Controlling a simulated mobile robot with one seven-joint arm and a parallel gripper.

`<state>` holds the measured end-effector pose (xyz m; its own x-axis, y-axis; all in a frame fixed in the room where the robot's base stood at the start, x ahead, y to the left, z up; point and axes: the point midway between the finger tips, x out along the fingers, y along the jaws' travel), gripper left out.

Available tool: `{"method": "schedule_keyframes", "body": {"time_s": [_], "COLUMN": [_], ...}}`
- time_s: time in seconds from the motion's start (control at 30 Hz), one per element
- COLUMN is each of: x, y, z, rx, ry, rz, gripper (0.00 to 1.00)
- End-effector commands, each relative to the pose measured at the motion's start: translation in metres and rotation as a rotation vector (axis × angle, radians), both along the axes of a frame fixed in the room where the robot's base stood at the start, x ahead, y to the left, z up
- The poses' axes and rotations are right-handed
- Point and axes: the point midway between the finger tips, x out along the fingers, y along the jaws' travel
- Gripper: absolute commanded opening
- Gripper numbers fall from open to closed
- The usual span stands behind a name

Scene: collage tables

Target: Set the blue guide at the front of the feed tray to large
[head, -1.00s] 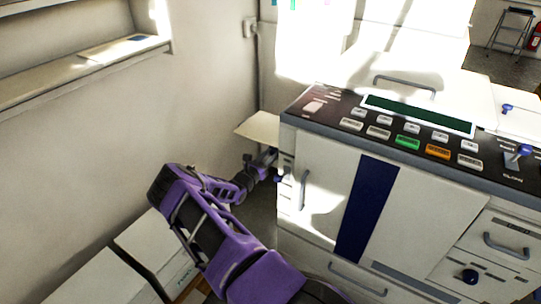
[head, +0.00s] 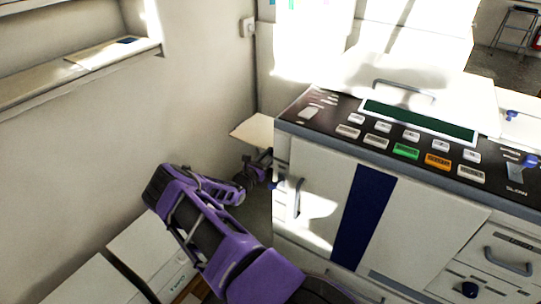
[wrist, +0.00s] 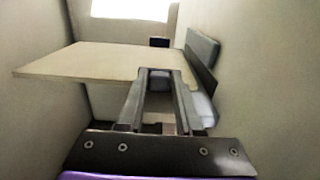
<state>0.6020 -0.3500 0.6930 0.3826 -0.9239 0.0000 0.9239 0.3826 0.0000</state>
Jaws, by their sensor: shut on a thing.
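The feed tray (head: 255,131) is a flat beige board at the left side of the copier; it fills the middle left of the wrist view (wrist: 90,62). My gripper (head: 262,163) is at the tray's front edge, beside the copier's left side. In the wrist view my gripper (wrist: 160,76) is shut on a small piece at that edge, at the place of the blue guide. The fingers mostly hide this piece, and its colour looks dull grey. A grey upright block (wrist: 203,52) stands at the tray's right, and a small dark block (wrist: 159,42) at its far end.
The copier (head: 420,215) with its button panel (head: 410,140) fills the right, close to my gripper. A wall (head: 190,90) with a shelf (head: 80,75) bounds the left. White boxes (head: 155,250) stand low at the left. The gap between wall and copier is narrow.

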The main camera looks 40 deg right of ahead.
Motion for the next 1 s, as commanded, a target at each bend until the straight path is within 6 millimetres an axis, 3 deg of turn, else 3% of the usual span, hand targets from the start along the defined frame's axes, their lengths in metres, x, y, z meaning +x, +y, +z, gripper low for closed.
{"method": "schedule_keyframes", "body": {"time_s": [0.03, 0.07, 0.23, 0.53, 0.67, 1.0], "x": [0.001, 0.001, 0.001, 0.0, -0.004, -0.032], "y": [0.001, 0.001, 0.001, 0.001, 0.01, 0.081], "z": [0.0, 0.0, 0.0, 0.0, 0.001, 0.001], "rx": [0.0, 0.0, 0.0, 0.0, 0.0, 0.001], "ry": [0.0, 0.0, 0.0, 0.0, 0.002, 0.002], "rz": [0.002, 0.002, 0.001, 0.0, 0.001, 0.005], "gripper": [0.0, 0.36, 0.65, 0.65, 0.65, 0.65]}}
